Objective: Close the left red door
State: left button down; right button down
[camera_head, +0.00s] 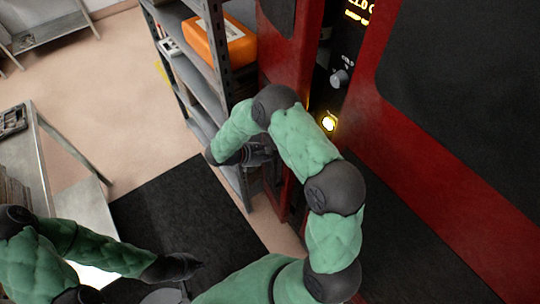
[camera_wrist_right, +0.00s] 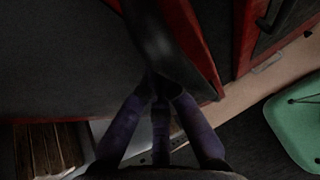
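The left red door (camera_head: 285,65) has a dark window and stands next to the shelf, left of the control panel, seen at a steep angle. My right arm arches up in front of it. My right gripper (camera_head: 268,152) is low by the door's left side, partly blurred against it. In the right wrist view its purple-tinted fingers (camera_wrist_right: 160,95) come together at a dark bar (camera_wrist_right: 158,40) beside a red edge. Whether they grip the bar is too dark to tell. My left gripper (camera_head: 188,266) is low at the left, over the black mat, away from the door, holding nothing visible.
The control panel (camera_head: 340,78) has a knob and a lit yellow button. A large red panel (camera_head: 385,140) with a dark window fills the right. A grey shelf (camera_head: 190,80) with an orange case (camera_head: 215,42) stands close left of the door. A grey table (camera_head: 60,170) is at the left.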

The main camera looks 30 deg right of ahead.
pick_arm(q)
jog(key=shift+f, duration=0.25)
pick_arm(e)
jog(key=shift+n+t, duration=0.5)
jog(key=d, duration=0.2)
jog(key=s+d, duration=0.1)
jog(key=d, duration=0.1)
jog(key=a, duration=0.5)
jog(key=shift+s+r+b, duration=0.15)
jog(key=shift+r+b, duration=0.05)
jog(key=shift+b, duration=0.15)
pick_arm(q)
jog(key=shift+s+a+r+p, duration=0.2)
jog(key=shift+a+p, duration=0.1)
jog(key=shift+a, duration=0.45)
pick_arm(e)
jog(key=v, duration=0.9)
jog(key=shift+s, duration=0.75)
